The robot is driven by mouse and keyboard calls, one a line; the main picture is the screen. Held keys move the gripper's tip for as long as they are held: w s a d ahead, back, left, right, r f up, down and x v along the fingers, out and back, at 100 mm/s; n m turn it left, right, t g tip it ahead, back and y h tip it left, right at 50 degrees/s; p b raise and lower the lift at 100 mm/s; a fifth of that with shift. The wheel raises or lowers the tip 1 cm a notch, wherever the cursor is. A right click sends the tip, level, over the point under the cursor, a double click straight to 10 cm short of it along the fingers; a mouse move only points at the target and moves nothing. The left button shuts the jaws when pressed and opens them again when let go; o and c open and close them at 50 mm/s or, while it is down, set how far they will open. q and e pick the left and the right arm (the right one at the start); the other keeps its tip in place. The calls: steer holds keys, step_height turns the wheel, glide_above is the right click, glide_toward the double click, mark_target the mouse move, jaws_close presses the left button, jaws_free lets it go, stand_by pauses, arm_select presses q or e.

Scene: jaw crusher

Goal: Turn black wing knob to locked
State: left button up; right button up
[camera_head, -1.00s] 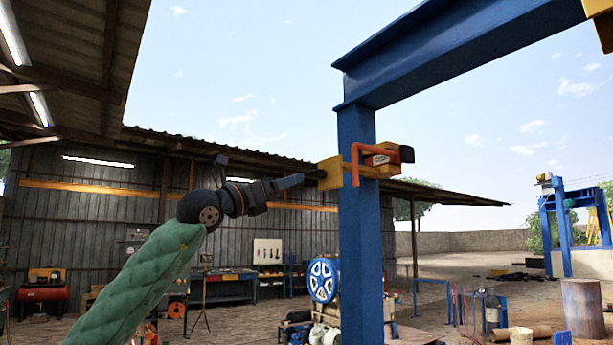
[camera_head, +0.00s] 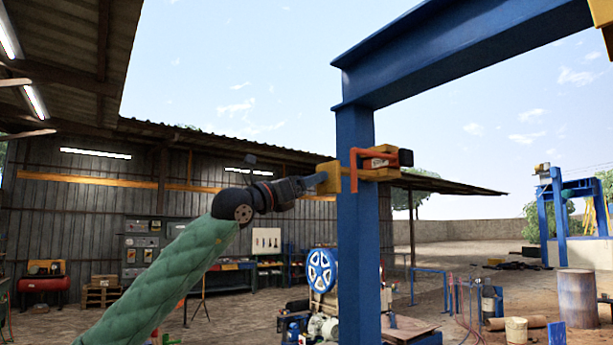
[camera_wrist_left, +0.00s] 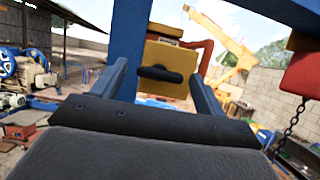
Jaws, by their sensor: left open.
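The black wing knob (camera_wrist_left: 160,74) sits on the face of a yellow box (camera_wrist_left: 166,53) in the left wrist view. Its bar lies roughly level, tilted slightly down to the right. My left gripper (camera_wrist_left: 157,72) is open, with one finger on each side of the knob and visible gaps to both. In the head view my left gripper (camera_head: 312,182) reaches the yellow box (camera_head: 329,177) on the blue post from the left, and the knob is hidden there. My right gripper is not in view.
The blue post (camera_head: 356,240) carries a blue beam (camera_head: 450,55). An orange bent handle (camera_head: 354,168) sits beside the box. In the left wrist view a red block (camera_wrist_left: 304,72) with a chain hangs at right. Open air surrounds the left arm.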

arm_select(q)
steer(key=shift+w, duration=0.15)
steer(key=shift+d, duration=0.1)
steer(key=c, duration=1)
